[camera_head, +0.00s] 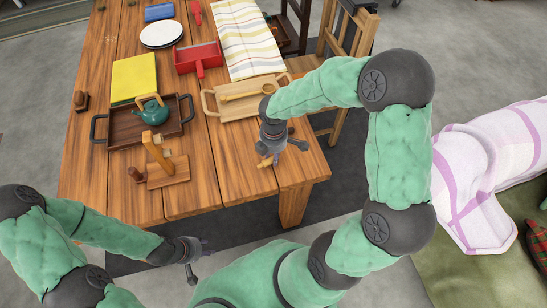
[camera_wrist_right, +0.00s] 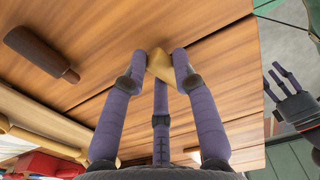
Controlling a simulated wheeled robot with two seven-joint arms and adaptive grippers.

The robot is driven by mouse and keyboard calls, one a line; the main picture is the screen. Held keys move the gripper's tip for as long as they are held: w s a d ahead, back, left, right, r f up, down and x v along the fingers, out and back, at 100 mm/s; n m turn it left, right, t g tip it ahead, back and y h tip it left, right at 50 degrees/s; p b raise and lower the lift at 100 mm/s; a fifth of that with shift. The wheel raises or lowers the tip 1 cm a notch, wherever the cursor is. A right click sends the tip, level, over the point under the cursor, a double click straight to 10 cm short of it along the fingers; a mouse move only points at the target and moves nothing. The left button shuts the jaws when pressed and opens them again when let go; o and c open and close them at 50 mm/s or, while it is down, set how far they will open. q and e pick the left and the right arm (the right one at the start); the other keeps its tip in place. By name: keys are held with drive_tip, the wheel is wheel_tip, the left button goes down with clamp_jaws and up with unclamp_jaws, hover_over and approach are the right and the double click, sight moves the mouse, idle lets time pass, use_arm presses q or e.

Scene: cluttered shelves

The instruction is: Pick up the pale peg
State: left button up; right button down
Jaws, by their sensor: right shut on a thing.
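The pale peg (camera_head: 265,162) is near the front right part of the wooden table, just below my right gripper (camera_head: 278,146). In the right wrist view the pale peg (camera_wrist_right: 160,66) sits between the fingertips of my right gripper (camera_wrist_right: 160,56), which are shut on it; the fingers hide part of it. It appears at or close to the table top; I cannot tell whether it touches. My left gripper (camera_head: 190,262) is off the table's front edge, away from the peg; its fingers are too small to judge.
A wooden stand (camera_head: 168,176) with a post and a dark brown peg (camera_head: 136,174) are to the left. A dark tray (camera_head: 120,140) holds a teal teapot (camera_head: 152,111). A pale tray (camera_head: 225,108) lies behind my right gripper. Bare table surrounds the peg.

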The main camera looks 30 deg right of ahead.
drive_tip(key=shift+r+p, duration=2.2)
drive_tip(key=shift+r, duration=0.3)
